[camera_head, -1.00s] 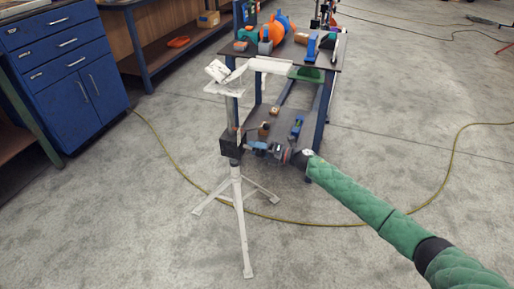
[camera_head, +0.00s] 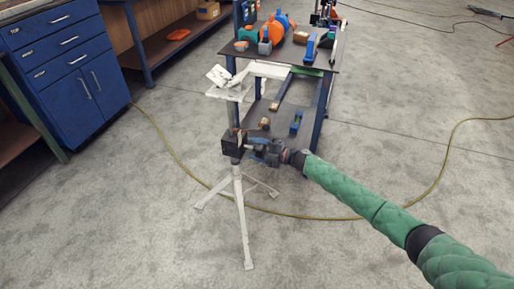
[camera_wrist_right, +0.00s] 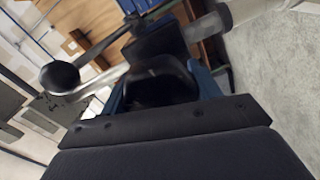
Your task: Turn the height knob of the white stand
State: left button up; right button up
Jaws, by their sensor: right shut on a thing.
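The white stand (camera_head: 240,205) stands upright on its tripod legs in the head view, with a white cradle top (camera_head: 228,88). A black collar (camera_head: 232,144) sits partway up its post. My right gripper (camera_head: 254,147) is at the collar's right side, shut on the height knob. In the right wrist view, a dark knob ball (camera_wrist_right: 60,77) on a bar shows at left, and the black collar (camera_wrist_right: 154,40) shows above my gripper fingers (camera_wrist_right: 160,82). The fingers partly hide the gripped part. My left gripper is out of view.
A blue-framed bench (camera_head: 322,85) with tools and an orange object stands behind the stand. A blue cabinet (camera_head: 65,65) is at left. A yellow hose (camera_head: 175,155) crosses the floor behind the legs. The right-hand floor is largely clear.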

aim_at(264, 151)
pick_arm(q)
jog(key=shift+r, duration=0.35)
pick_arm(e)
jog(key=shift+w+d, duration=0.1)
jog(key=shift+w, duration=0.05)
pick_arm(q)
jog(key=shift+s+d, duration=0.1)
pick_arm(e)
jog(key=o, duration=1)
jog(key=v, duration=0.7)
jog(key=shift+b, duration=0.3)
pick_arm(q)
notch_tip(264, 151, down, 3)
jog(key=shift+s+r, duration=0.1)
pick_arm(e)
jog(key=shift+s+d, duration=0.2)
jog(key=shift+d, duration=0.15)
